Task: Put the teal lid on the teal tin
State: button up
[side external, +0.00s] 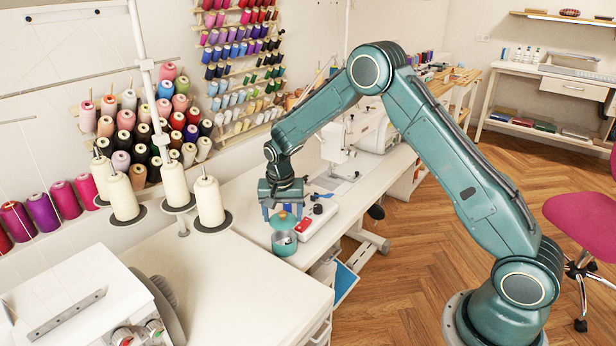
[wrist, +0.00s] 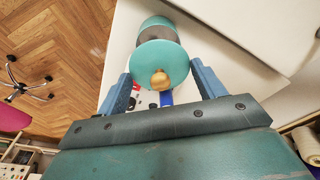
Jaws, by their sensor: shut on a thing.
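The teal lid (wrist: 156,58), a round disc with a gold knob (wrist: 160,80), is between the two blue fingers of my gripper (wrist: 164,82) in the wrist view. My gripper (side external: 283,208) is shut on the lid and points down in the side view, where the lid (side external: 285,217) shows small under the fingers. The teal tin (side external: 284,246) stands upright and open on the white table, just below my gripper. The lid is above the tin and apart from it. In the wrist view the tin (wrist: 156,22) shows beyond the lid, partly hidden by it.
A white tray (side external: 318,222) with a red item (side external: 304,226) and small dark items is close to the right of the tin. A sewing machine (side external: 350,140) stands further back. White thread cones (side external: 209,203) stand to the left. The white table front (side external: 240,275) is clear.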

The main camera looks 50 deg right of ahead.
aim_at(283, 221)
jog(key=shift+f, duration=2.15)
jog(key=shift+f, duration=0.6)
jog(key=o, duration=0.7)
jog(key=shift+r, duration=0.1)
jog(key=shift+s+a+r, duration=0.15)
jog(key=shift+a+r, duration=0.05)
jog(key=shift+r, duration=1.5)
jog(key=shift+s+a+r, duration=0.2)
jog(key=shift+a+r, duration=0.05)
jog(key=shift+r, duration=1.5)
jog(key=shift+s+a+r, duration=0.15)
jog(key=shift+a+r, duration=0.05)
jog(key=shift+r, duration=1.7)
jog(key=shift+r, duration=0.1)
